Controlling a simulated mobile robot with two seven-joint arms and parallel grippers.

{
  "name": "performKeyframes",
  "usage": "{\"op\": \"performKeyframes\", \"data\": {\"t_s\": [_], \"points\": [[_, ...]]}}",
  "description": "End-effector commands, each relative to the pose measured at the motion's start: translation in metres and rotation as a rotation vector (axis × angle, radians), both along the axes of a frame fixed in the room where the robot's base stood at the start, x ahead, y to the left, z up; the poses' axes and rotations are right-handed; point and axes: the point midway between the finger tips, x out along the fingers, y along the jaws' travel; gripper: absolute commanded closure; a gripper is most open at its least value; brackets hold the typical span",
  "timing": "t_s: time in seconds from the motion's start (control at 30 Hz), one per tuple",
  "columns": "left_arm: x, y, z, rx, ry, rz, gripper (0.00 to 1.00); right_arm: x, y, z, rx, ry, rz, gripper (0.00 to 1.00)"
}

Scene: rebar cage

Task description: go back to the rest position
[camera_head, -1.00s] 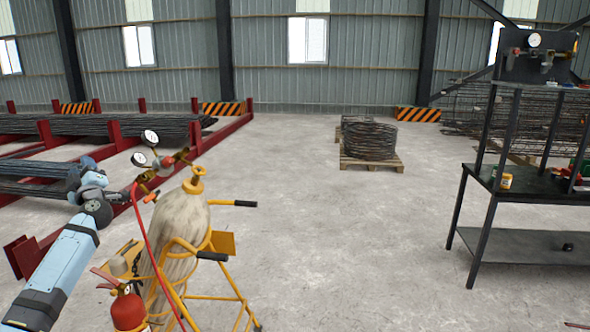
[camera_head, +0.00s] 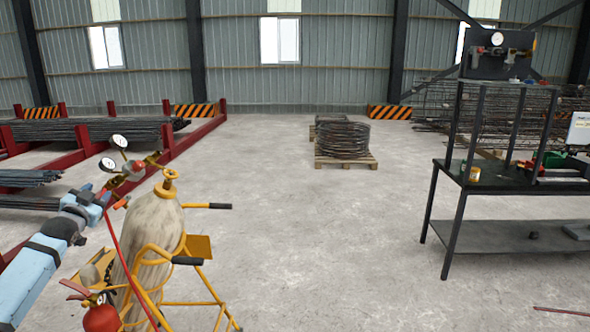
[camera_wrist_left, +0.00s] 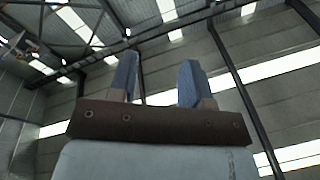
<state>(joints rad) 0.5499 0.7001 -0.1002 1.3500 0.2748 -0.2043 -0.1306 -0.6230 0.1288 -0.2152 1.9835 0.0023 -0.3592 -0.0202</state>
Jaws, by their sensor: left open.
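My left arm comes in from the left in the head view, with its gripper (camera_head: 98,198) raised beside the gas cylinder (camera_head: 150,225). The gripper looks close to the regulator with two gauges (camera_head: 125,172); whether they touch I cannot tell. In the left wrist view the two blue fingers (camera_wrist_left: 158,72) stand apart with nothing between them, against the roof and wall. My right gripper is not in view.
The cylinder stands in a yellow cart (camera_head: 200,247) with a red extinguisher (camera_head: 102,318) and red hose. A dark workbench (camera_head: 500,180) stands at right. A wire coil (camera_head: 343,138) sits on a pallet (camera_head: 346,162). The middle floor is clear.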

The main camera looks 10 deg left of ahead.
Motion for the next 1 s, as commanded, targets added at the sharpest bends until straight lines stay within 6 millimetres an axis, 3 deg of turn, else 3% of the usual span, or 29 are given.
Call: {"op": "performKeyframes", "data": {"t_s": [0.2, 0.37, 0.57, 0.77, 0.9, 1.0], "points": [[-0.005, 0.023, -0.019, 0.121, 0.136, 0.163, 0.55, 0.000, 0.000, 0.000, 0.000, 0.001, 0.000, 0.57], [-0.015, -0.024, -0.082, 0.096, 0.191, 0.088, 0.55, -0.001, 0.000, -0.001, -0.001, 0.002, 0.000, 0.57], [-0.044, -0.086, -0.164, 0.058, 0.271, 0.003, 0.55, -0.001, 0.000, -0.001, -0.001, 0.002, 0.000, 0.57], [-0.108, -0.172, -0.266, -0.019, 0.382, -0.104, 0.55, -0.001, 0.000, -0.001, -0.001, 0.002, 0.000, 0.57], [-0.172, -0.233, -0.328, -0.097, 0.463, -0.171, 0.55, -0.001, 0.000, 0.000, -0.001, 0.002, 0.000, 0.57], [-0.225, -0.276, -0.363, -0.163, 0.521, -0.212, 0.55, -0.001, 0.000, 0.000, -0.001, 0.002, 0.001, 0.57]]}}
